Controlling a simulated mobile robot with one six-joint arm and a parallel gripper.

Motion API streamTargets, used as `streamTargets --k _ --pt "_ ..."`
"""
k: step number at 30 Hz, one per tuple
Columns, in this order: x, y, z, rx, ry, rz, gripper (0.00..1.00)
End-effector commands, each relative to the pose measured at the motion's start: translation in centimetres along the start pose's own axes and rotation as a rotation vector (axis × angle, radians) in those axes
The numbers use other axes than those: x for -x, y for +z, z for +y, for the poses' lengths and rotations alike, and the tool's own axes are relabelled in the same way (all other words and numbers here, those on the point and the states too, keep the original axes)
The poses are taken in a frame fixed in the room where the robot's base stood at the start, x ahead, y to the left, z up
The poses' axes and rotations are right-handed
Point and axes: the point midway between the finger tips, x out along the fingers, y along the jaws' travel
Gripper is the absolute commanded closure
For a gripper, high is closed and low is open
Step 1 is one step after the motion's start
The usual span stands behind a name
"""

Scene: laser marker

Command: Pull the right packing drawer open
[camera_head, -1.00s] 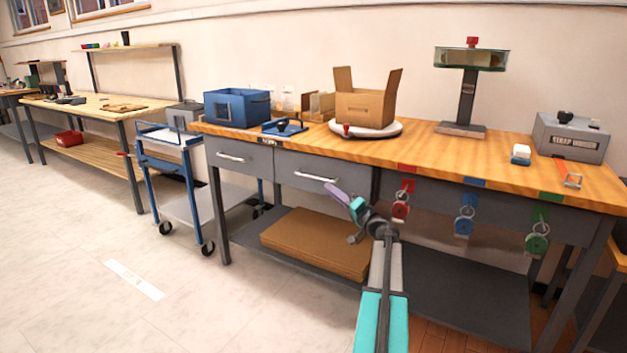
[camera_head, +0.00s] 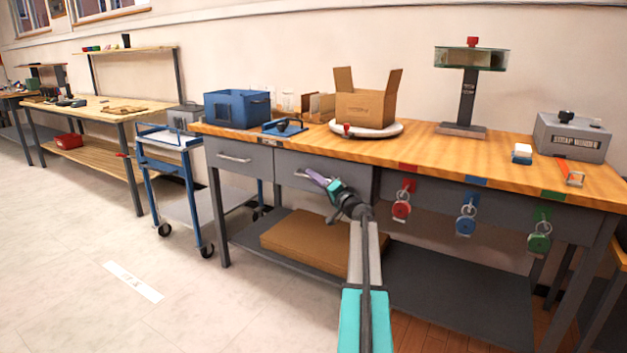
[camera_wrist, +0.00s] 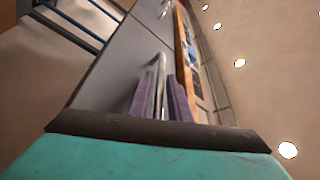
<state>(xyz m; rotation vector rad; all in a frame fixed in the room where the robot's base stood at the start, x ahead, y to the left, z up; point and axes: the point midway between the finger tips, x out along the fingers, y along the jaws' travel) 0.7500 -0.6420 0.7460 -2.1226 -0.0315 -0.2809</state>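The right packing drawer (camera_head: 352,180) is a grey front under the wooden bench top, and it looks closed, level with the left drawer (camera_head: 228,153). Its pale bar handle (camera_head: 300,174) is partly hidden by my gripper (camera_head: 316,179), which is at the drawer front. In the wrist view, the handle (camera_wrist: 161,72) runs between the two purple fingers of my gripper (camera_wrist: 163,95). The fingers stand apart with gaps beside the bar. I cannot tell whether either finger touches it.
A cardboard box (camera_head: 364,108) on a white turntable and a blue bin (camera_head: 237,107) stand on the bench. A cardboard slab (camera_head: 290,240) lies on the lower shelf. A blue trolley (camera_head: 170,165) stands left of the bench.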

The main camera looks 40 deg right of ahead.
Motion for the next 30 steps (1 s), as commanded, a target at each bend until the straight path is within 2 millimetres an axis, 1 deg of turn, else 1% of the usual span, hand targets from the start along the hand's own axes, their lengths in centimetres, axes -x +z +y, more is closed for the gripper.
streamTargets --k 7,10,23,30 --pt "0.0 0.0 0.0 0.000 0.000 0.000 0.83" --pt "0.0 0.0 0.0 0.000 0.000 0.000 1.00" --pt "0.1 0.3 -0.1 0.000 0.000 0.000 1.00" --pt "0.8 1.6 -1.0 0.000 -0.001 0.000 1.00"
